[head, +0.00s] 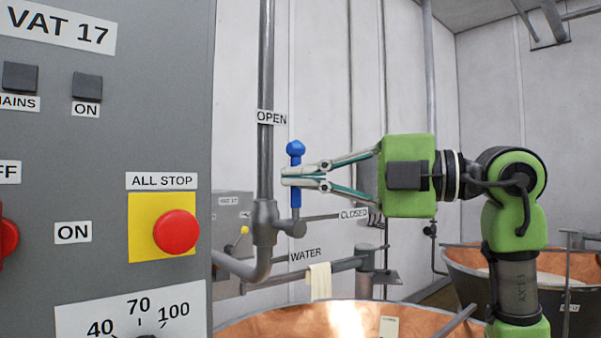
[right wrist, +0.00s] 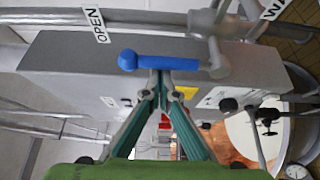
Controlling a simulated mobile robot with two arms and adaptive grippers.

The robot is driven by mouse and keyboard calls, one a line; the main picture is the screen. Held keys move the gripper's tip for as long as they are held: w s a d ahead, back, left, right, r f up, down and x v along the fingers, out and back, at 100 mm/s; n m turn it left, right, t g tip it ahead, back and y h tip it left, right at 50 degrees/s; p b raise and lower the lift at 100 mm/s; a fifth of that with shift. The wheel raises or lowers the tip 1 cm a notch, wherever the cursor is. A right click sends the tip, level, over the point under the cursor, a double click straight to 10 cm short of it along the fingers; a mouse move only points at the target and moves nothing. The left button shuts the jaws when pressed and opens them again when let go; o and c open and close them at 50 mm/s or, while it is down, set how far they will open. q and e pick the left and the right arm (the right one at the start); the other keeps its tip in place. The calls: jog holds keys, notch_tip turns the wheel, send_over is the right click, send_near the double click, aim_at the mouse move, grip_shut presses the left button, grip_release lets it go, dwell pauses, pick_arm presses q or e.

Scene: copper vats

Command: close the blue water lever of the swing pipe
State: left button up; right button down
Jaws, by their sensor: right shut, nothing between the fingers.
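The blue water lever (head: 296,150) stands upright beside the grey swing pipe (head: 265,150), its knob at the top near the OPEN label (head: 271,117). The CLOSED label (head: 353,215) is lower, to the right of the lever's pivot. My right gripper (head: 287,176) comes in from the right, shut and empty, its fingertips at the middle of the lever. In the right wrist view the blue lever (right wrist: 160,62) lies across the picture just beyond the closed fingertips (right wrist: 160,76). Contact cannot be told for sure. My left gripper is not in view.
The grey VAT 17 panel (head: 150,80) with a red ALL STOP button (head: 176,231) fills the left. Below is a copper vat (head: 290,322), with a cloth (head: 319,281) hanging from a pipe above it. Another copper vat (head: 460,262) stands at the right.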

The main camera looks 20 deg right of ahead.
jog(key=shift+d+m+b, duration=0.25)
jog(key=shift+m+b, duration=0.05)
